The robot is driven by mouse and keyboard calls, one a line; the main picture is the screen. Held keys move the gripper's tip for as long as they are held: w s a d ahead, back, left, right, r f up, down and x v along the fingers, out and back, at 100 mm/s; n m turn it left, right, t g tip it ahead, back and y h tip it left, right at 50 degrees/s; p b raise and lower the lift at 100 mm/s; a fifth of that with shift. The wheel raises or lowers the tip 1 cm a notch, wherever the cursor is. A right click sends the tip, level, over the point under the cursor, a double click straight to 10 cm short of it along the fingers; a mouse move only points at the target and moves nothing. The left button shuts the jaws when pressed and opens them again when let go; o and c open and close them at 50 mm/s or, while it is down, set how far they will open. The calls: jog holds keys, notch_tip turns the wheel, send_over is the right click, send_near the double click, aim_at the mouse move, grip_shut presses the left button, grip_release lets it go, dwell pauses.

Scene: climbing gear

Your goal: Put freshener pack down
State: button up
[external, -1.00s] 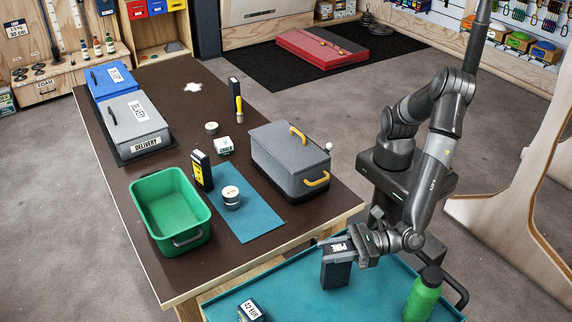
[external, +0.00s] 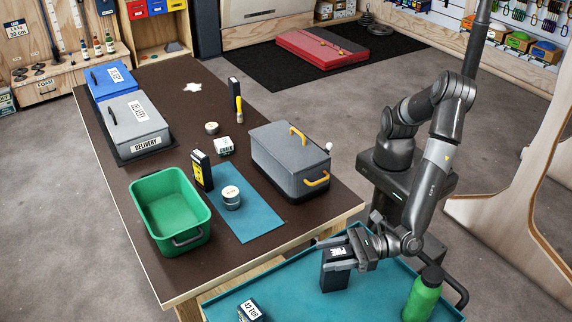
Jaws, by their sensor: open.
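The freshener pack (external: 335,276) is a dark box with a white label on its upper part. It stands upright at the teal tray (external: 285,290) in the lower right of the external view. My gripper (external: 341,255) is open, with its fingers at the top of the pack. The small gap between fingers and pack is hard to make out. The pack's base appears to be on the tray surface.
A green bottle (external: 423,294) stands on the tray to the right. A small labelled box (external: 250,311) is at the tray's front left. The brown table (external: 180,95) behind holds a green bin (external: 170,210), a grey case (external: 290,160) and a blue mat (external: 250,222).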

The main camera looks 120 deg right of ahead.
jog(key=v, duration=1.2)
jog(key=s+d+r+m+g+h, duration=0.1)
jog(key=d+r+m+g, duration=0.3)
jog(key=d, duration=0.5)
jog(key=s+d+r+m+g, duration=0.1)
jog(key=d+m+g, duration=0.3)
jog(key=d+m, duration=0.45)
jog(key=s+d+r+m+g+h, duration=0.1)
jog(key=s+d+r+m+g, duration=0.2)
jog(key=d, duration=0.8)
jog(key=s+d+r+m+y, duration=0.3)
jog(key=s+d+m+y, duration=0.1)
jog(key=s+m, duration=0.4)
jog(key=s+d+r+m+y, duration=0.2)
jog(key=s+d+m+y, duration=0.2)
jog(key=s+m, duration=0.4)
jog(key=shift+s+r+y, duration=0.4)
jog(key=shift+s, duration=0.35)
